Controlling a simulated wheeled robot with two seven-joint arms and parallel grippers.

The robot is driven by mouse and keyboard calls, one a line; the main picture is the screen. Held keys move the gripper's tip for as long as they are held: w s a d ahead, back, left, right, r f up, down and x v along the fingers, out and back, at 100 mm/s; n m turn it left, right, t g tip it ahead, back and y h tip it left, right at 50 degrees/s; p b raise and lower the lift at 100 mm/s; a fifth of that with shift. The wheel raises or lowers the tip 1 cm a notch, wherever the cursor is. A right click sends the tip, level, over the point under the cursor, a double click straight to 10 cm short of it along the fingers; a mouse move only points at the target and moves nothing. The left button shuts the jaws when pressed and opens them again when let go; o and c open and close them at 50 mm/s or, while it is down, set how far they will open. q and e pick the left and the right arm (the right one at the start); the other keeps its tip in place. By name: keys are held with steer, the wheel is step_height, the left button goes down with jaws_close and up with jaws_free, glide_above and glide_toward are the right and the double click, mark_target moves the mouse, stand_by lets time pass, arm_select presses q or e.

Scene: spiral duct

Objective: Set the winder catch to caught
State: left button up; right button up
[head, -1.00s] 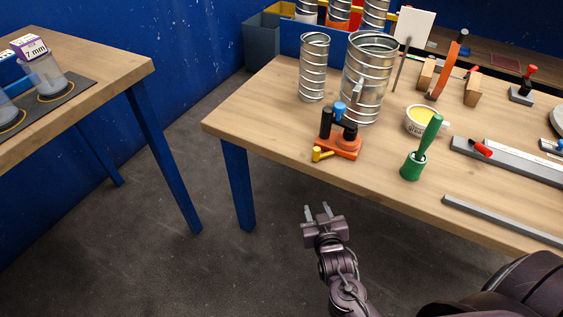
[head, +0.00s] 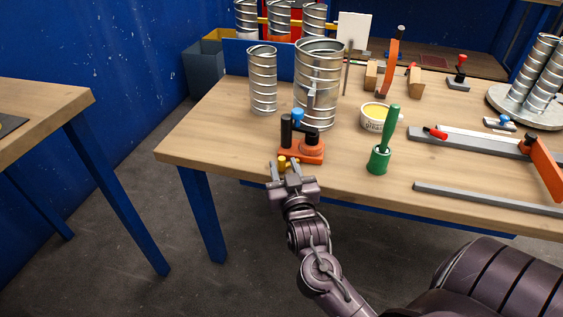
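The winder (head: 302,153) is an orange base near the table's front left edge, with black posts and a blue knob (head: 298,116) on top. Its small yellow catch (head: 282,162) sticks out at the front left of the base. My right gripper (head: 284,168) is at the table's front edge, pointing at the catch. Its two fingers are apart, and the catch shows between or just beyond their tips; I cannot tell whether they touch it. My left gripper is not in view.
Tall spiral ducts (head: 317,85) stand behind the winder. A grey bar (head: 485,199) lies along the front edge. The table's left corner is clear.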

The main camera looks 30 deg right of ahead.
mark_target(281, 164)
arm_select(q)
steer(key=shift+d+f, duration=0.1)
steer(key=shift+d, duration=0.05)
arm_select(e)
steer(key=shift+x, duration=1.45)
jaws_close()
steer(key=shift+r+p, duration=0.15)
steer(key=shift+p, duration=0.15)
steer(key=shift+w+r+m+h+p, duration=0.1)
steer(key=shift+r+m+h+p, duration=0.05)
steer(key=shift+m+h+p, duration=0.35)
steer(key=shift+w+m+g+h+p, duration=0.2)
steer(key=shift+m+g+h+p, duration=0.1)
steer(key=shift+g+h+p, duration=0.3)
steer(key=shift+f, duration=0.3)
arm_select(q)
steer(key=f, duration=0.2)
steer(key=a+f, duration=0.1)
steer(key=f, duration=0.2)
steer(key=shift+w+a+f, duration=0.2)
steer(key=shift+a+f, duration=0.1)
arm_select(e)
jaws_free()
